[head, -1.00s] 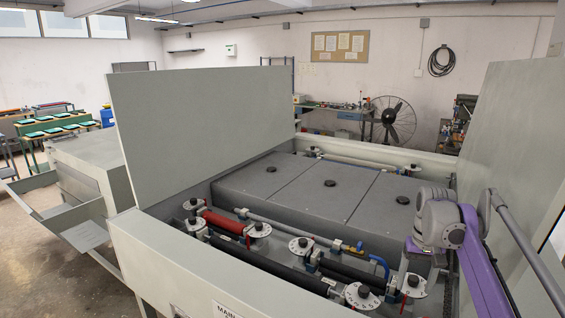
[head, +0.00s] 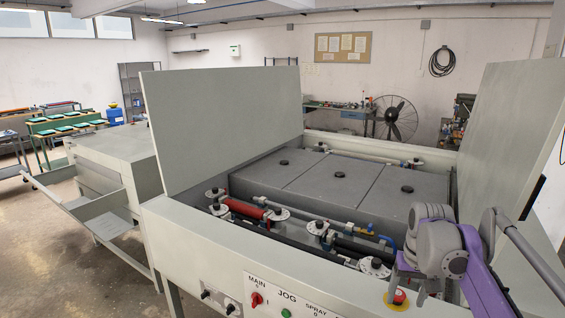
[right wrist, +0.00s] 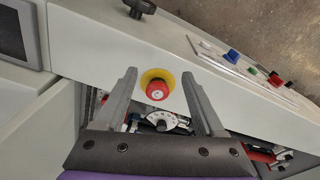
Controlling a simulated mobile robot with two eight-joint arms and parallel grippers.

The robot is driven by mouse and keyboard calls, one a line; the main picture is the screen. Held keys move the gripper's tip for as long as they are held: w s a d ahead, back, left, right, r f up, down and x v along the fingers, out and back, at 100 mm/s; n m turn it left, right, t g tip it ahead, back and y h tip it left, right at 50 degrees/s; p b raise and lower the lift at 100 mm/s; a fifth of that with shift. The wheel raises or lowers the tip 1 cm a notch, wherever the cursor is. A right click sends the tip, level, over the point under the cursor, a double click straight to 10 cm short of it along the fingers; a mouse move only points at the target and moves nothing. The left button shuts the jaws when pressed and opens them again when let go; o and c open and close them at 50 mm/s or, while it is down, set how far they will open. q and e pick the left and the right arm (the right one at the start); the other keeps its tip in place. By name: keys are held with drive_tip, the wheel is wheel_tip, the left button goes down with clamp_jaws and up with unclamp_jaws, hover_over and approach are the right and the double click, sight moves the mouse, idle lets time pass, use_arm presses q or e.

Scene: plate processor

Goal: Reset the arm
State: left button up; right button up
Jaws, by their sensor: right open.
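My right arm, purple and grey, comes in from the right in the head view. Its gripper (head: 418,288) hangs low over the front right corner of the plate processor (head: 190,237), partly hidden by the wrist. In the right wrist view the right gripper (right wrist: 158,76) is open, with nothing between its fingers. A red push button with a yellow collar (right wrist: 156,88) shows between the fingers in that view; I cannot tell the gap to it. The same button (head: 398,297) sits on the processor's front rim in the head view. My left gripper is not in view.
The processor's raised lids (head: 220,110) stand at left and right of the open bay with rollers and dials. A control panel (head: 290,300) is on its front face. A tray (head: 100,212) juts out at left.

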drive_tip(key=s+a+f+t, duration=0.1)
drive_tip(key=s+a+f, duration=0.2)
drive_tip(key=s+f, duration=0.2)
drive_tip(key=s+a+f+n+t, duration=0.1)
drive_tip(key=s+a+f, duration=0.3)
drive_tip(key=s, duration=0.6)
drive_tip(key=s+a+f+n+t, duration=0.1)
drive_tip(key=s+a+f, duration=0.3)
drive_tip(key=s, duration=0.4)
drive_tip(key=shift+f+t, duration=0.8)
drive_tip(key=shift+f, duration=0.1)
